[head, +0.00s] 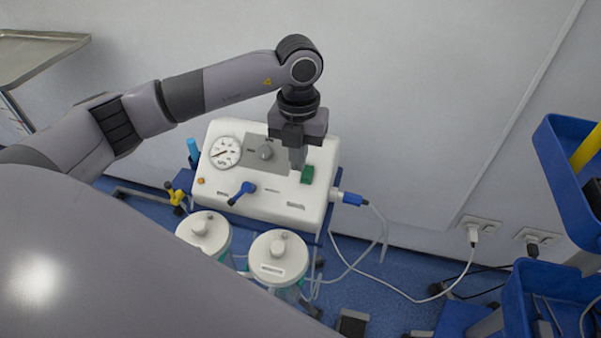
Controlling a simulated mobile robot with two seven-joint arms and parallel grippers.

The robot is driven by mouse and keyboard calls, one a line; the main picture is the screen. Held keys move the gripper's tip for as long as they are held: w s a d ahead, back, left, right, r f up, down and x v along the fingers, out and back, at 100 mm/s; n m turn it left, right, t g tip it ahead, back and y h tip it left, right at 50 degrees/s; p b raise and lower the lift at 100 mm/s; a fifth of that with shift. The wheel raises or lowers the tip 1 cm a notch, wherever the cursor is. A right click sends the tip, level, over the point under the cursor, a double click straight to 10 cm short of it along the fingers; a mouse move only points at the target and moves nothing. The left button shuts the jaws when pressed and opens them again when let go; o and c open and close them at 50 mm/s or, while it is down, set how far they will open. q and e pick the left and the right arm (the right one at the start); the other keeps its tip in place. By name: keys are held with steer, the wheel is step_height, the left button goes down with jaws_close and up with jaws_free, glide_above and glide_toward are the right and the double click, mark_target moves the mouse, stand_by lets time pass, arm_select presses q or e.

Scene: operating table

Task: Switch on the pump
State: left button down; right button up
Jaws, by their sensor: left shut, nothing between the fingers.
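The pump (265,203) is a white box unit with a round dial gauge (225,152), a grey knob (266,152) on a grey panel and a blue lever (242,193). A green switch (307,174) sits at the right of its top face. My left gripper (297,168) is shut and empty, pointing down over the pump just left of the green switch. I cannot tell whether the fingertips touch the pump or the switch. The switch's position is too small to read. My right gripper is not in view.
Two lidded canisters (278,257) stand in front of the pump. A blue plug (352,199) with a white cable leaves its right side. Wall sockets (478,229) and blue bins (545,300) are at right. A metal tray (35,58) is at upper left.

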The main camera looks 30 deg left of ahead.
arm_select(q)
steer(key=r, duration=0.2)
steer(key=shift+s+d+r, duration=0.1)
steer(key=shift+s+r, duration=0.2)
steer(key=shift+r, duration=0.1)
stand_by(0.3)
